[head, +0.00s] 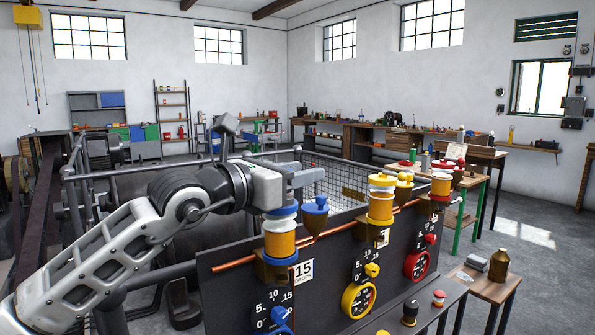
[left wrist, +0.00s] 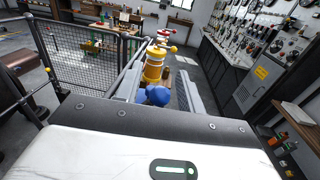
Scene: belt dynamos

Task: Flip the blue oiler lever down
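My left gripper (head: 306,179) is over the oiler's top, fingers pointing right. It is open in the left wrist view (left wrist: 158,84), with a rounded blue part (left wrist: 153,95) showing between or below the fingers. Whether this part is the lever, and whether the fingers touch it, I cannot tell. The gripper hides the lever area in the head view. My right gripper is not in view.
A yellow oiler (head: 380,205) and a red oiler (head: 440,186) stand farther along the panel, joined by a copper pipe (head: 345,222). Blue, yellow and red dials are below. A mesh guard fence (head: 340,178) runs behind. A stool with a brown bottle (head: 499,265) stands right.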

